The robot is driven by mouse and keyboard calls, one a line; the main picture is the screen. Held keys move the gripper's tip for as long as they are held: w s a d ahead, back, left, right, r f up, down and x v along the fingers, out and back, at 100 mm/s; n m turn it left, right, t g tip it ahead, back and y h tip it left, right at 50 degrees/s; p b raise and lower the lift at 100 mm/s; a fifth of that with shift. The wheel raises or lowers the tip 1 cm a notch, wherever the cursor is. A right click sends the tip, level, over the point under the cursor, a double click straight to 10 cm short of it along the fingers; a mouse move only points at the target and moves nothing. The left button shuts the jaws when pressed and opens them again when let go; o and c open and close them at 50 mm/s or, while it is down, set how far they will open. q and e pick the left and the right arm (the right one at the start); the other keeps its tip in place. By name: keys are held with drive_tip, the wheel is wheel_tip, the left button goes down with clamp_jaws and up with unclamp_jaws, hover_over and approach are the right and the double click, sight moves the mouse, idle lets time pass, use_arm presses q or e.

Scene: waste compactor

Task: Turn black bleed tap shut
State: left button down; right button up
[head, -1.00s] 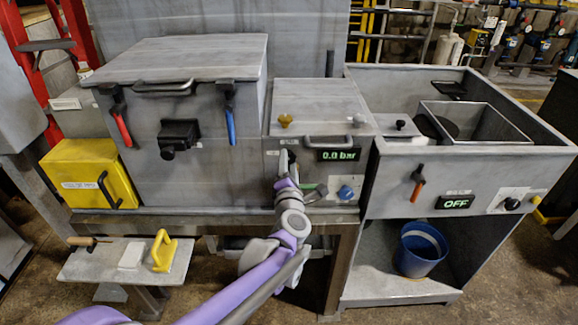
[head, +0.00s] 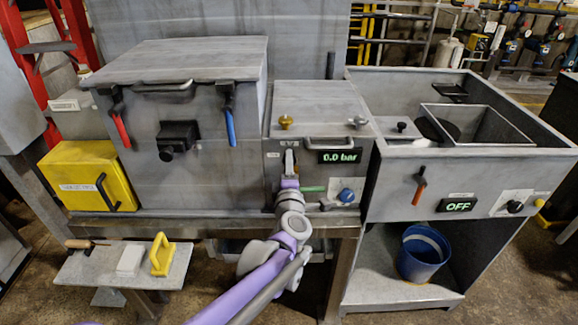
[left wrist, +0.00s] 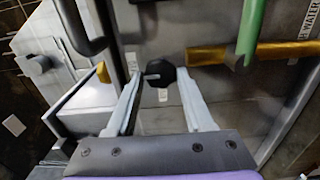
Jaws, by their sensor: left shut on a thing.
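The black bleed tap (left wrist: 158,73) shows in the left wrist view as a dark, faceted knob between my two pale fingertips. My left gripper (left wrist: 157,78) is shut on it. In the head view my left gripper (head: 290,163) is up against the front of the middle grey unit, left of the green 0.0 bar display (head: 344,156). It hides the tap there, so I cannot tell the tap's turn from this view. My right gripper is not in view.
A green lever (head: 312,189) and a blue knob (head: 346,196) sit close to the right of my left gripper. A brass pipe (left wrist: 215,55) runs beside the tap in the left wrist view. A bar handle (head: 329,143) is just above.

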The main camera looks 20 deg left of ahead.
use_arm(q)
drive_tip(key=shift+c, duration=1.6)
unclamp_jaws()
drive_tip(key=v, duration=1.1)
drive_tip(key=shift+w, duration=0.1)
